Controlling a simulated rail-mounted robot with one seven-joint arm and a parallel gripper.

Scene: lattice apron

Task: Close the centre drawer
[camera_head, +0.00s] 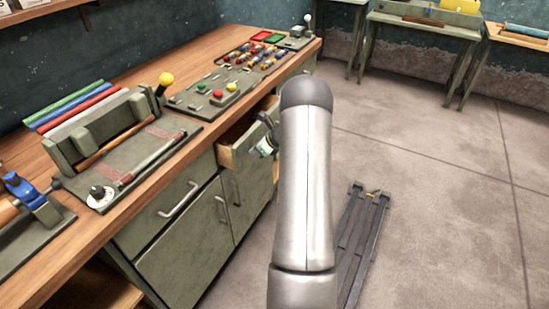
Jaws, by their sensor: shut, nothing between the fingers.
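The centre drawer (238,149) stands open from the green cabinet under the wooden bench. My gripper (265,146) is at the drawer, just left of my large silver arm link, and is seen small and partly hidden. It is shut with nothing held. I cannot tell whether it touches the drawer.
The bench top (140,80) carries a vise (35,200), a fixture with a yellow-knobbed lever (165,82), coloured rods and small parts. A closed door (180,240) is below. A dark rail (360,235) lies on the floor; open floor (450,210) is at right.

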